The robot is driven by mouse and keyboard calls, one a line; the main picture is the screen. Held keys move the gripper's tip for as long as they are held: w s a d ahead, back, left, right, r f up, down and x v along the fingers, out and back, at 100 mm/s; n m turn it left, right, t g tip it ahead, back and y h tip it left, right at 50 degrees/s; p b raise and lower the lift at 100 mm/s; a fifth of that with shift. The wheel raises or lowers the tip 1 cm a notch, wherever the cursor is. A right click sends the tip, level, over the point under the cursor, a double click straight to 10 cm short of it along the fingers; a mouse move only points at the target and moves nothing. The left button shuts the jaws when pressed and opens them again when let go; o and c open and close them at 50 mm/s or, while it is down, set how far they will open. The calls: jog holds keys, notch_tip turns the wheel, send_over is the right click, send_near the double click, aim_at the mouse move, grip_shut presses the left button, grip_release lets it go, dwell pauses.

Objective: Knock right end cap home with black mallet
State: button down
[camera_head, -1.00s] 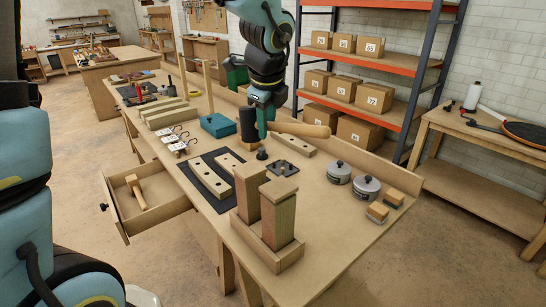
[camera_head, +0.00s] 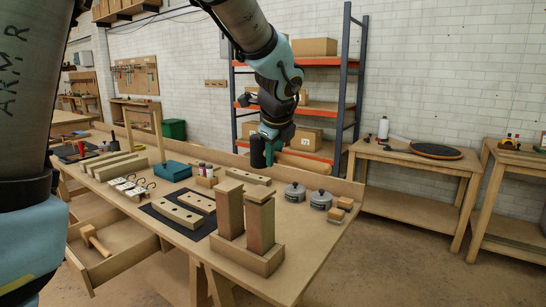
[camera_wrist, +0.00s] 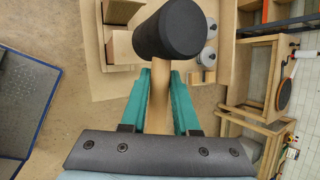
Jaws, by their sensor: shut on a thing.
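My gripper (camera_head: 269,135) is shut on the wooden handle of the black mallet (camera_head: 258,152) and holds it in the air, behind the posts in the head view. The handle points right. In the wrist view my gripper (camera_wrist: 160,82) grips the handle just below the black mallet head (camera_wrist: 170,30). Two upright wooden posts stand in a wooden base (camera_head: 250,256) at the bench's near end. The right end cap (camera_head: 260,194) sits on the right post (camera_head: 260,224), with a thin dark gap below it. The left post (camera_head: 230,212) has a top block too. The mallet is apart from both.
Two grey round tins (camera_head: 295,192) and small wooden-backed blocks (camera_head: 343,204) lie right of the posts. A dark mat (camera_head: 160,214) with drilled strips lies left. An open drawer (camera_head: 115,250) holds a wooden mallet. A low ledge runs along the bench's back.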

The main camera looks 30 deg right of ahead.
jog(key=shift+f+b, duration=0.45)
jog(key=shift+f, duration=0.3)
jog(key=shift+w+a+r+p, duration=0.1)
jog(key=shift+r+p, duration=0.05)
jog(key=shift+p, duration=0.15)
notch_tip(320, 180, down, 7)
jog(key=b, duration=0.5)
notch_tip(320, 180, up, 7)
jog(key=p, duration=0.6)
jog(key=shift+f, duration=0.3)
